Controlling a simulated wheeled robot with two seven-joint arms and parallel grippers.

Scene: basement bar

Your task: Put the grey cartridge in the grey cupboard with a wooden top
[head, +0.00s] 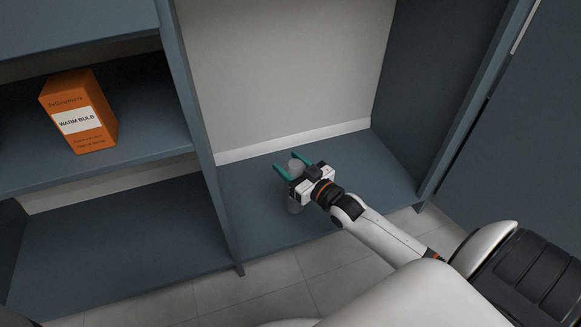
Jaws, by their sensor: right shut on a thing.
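The gripper body hides the cartridge's middle. The cartridge's lower end is close to the bay's floor; I cannot tell whether it touches. The cupboard's wooden top is not in view. My left gripper is not in view.
An orange box (80,112) marked "WARM BULB" stands on the left shelf. A vertical divider (190,90) separates the bays. The lower left bay and the right bay's floor around the cartridge are clear. Grey floor tiles (270,292) lie in front.

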